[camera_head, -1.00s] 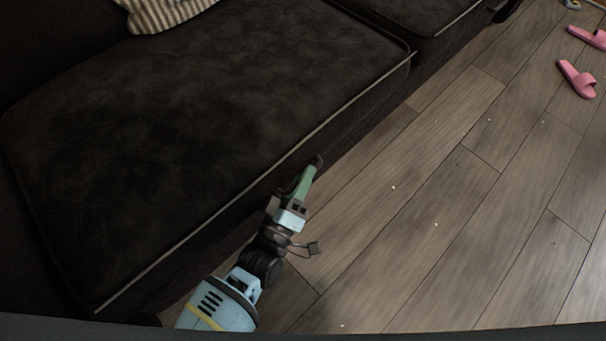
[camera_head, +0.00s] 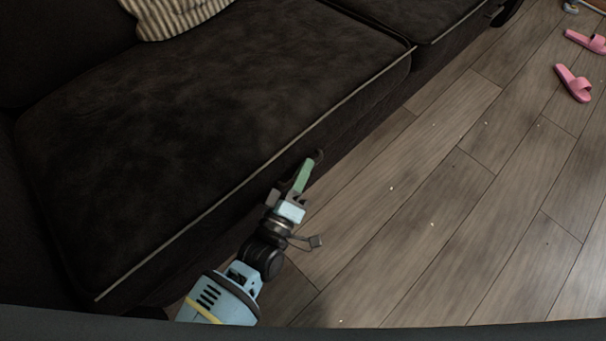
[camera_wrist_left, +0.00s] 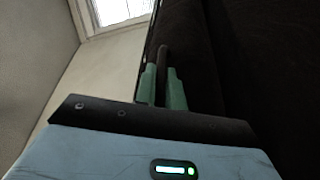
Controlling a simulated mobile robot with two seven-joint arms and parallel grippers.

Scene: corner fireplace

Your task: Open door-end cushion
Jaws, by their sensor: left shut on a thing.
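The near dark brown seat cushion (camera_head: 190,125) fills the left and middle of the head view, with pale piping along its front edge. A dark handle (camera_head: 319,155) shows at its front face. My left gripper (camera_head: 306,173), with green fingers, is at this front face and shut on the handle. In the left wrist view the handle (camera_wrist_left: 162,62) stands between the two green fingers (camera_wrist_left: 161,88), beside the dark upholstery. The fingers cover part of the handle. My right gripper is not in view.
A striped pillow (camera_head: 182,15) lies on the sofa at the top. Another seat cushion (camera_head: 400,14) adjoins at the upper right. Pink slippers (camera_head: 574,83) lie on the wood floor (camera_head: 440,210) at the far right. The floor beside the sofa is mostly clear.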

